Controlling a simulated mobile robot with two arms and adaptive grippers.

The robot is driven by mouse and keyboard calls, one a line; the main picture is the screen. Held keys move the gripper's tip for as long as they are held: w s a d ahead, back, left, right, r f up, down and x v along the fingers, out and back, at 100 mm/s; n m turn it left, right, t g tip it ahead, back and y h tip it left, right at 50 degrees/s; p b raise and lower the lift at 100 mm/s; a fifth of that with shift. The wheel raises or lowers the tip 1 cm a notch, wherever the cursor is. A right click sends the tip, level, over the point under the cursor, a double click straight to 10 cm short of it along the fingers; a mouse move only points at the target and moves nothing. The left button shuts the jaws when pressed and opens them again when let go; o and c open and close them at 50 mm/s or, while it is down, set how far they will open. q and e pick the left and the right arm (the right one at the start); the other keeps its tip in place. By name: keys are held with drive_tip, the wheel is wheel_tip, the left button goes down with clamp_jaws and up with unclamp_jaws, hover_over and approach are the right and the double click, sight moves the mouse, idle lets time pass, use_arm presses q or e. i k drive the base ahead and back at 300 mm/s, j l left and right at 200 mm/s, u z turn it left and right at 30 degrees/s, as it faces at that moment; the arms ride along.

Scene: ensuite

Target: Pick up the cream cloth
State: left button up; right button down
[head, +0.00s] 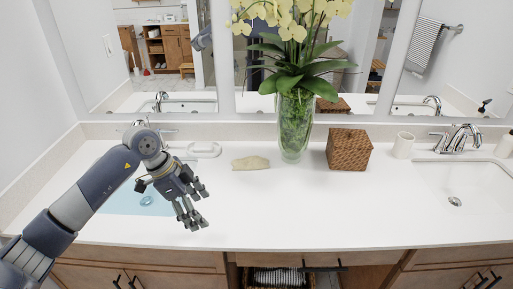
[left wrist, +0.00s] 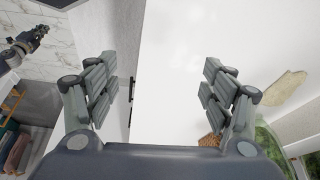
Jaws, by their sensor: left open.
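The cream cloth (head: 250,163) lies flat and slightly crumpled on the white countertop, left of the glass vase. It also shows at the right of the left wrist view (left wrist: 286,89). My left gripper (head: 198,208) is open and empty, over the counter at the front right edge of the left basin. It is nearer the counter's front edge than the cloth and to its left, apart from it. In the left wrist view the cloth lies outside the fingers, to their right. My right gripper (left wrist: 30,42) appears small at the upper left there, its jaws unclear.
A glass vase of yellow orchids (head: 294,125) and a woven box (head: 349,149) stand right of the cloth. A white soap dish (head: 204,149) is behind left. A cup (head: 403,145) stands near the right basin (head: 470,185). The front middle of the counter (head: 300,215) is clear.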

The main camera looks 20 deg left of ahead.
sight(254, 162)
drive_tip(key=i, duration=1.2)
